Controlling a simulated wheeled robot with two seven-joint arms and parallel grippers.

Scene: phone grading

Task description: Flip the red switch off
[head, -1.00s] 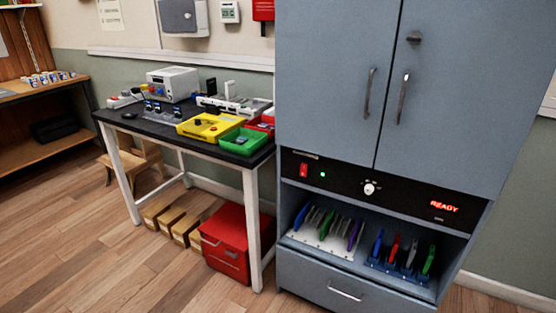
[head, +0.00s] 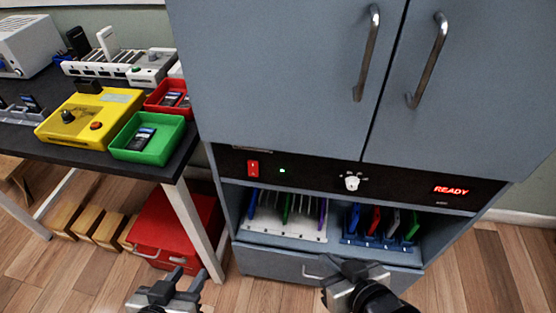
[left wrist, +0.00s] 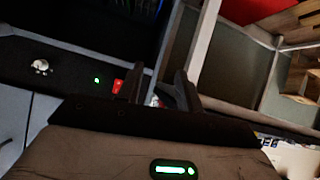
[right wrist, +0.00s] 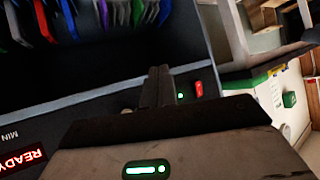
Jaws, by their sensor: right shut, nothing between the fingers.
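The red switch (head: 253,169) sits at the left of the cabinet's black control panel (head: 315,178). A green light (head: 283,170) glows just right of it. I cannot tell which way the rocker is tipped. The switch also shows in the left wrist view (left wrist: 118,86), left of the fingers, and in the right wrist view (right wrist: 199,88), right of the fingertips. My left gripper (head: 188,275) is open and empty, below and left of the panel. My right gripper (head: 335,264) is shut and empty, in front of the drawer. Neither touches the switch.
A white knob (head: 352,182) and a lit READY display (head: 451,190) are on the panel. Colored phones stand in racks (head: 285,230) in the open bay below. A table (head: 95,160) with a green tray (head: 148,157) stands left, above a red box (head: 175,225).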

